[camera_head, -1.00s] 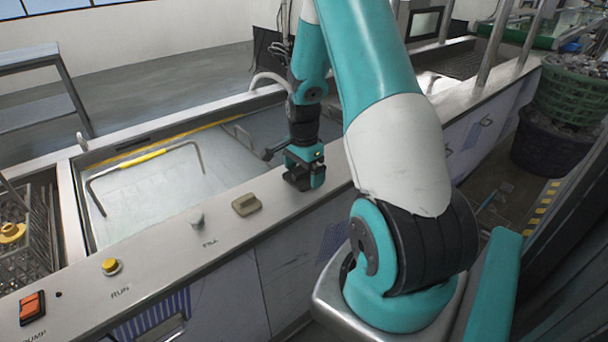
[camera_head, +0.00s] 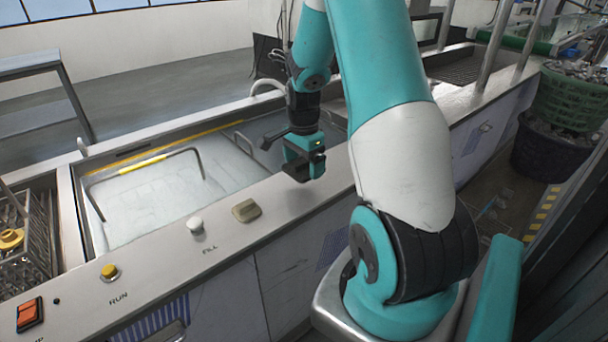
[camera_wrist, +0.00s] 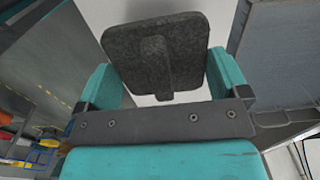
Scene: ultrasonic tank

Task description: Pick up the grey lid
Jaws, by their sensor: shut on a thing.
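The grey lid (camera_wrist: 158,58) fills the upper middle of the wrist view, dark and speckled, with a raised bar handle along its middle. My gripper (camera_wrist: 161,72) has one teal finger on each side of the lid and is shut on it. In the head view my gripper (camera_head: 304,168) is over the counter, beside the tank's near right corner. There the lid is mostly hidden by the gripper and cannot be made out clearly. A soft shadow lies on the counter below the gripper.
A beige block with a raised grip (camera_head: 246,210) sits on the counter (camera_head: 160,246) left of the gripper, near a white knob (camera_head: 196,225) and a yellow button (camera_head: 109,271). Behind is the open tank with a bent rail (camera_head: 143,164). Baskets (camera_head: 572,98) stand at the right.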

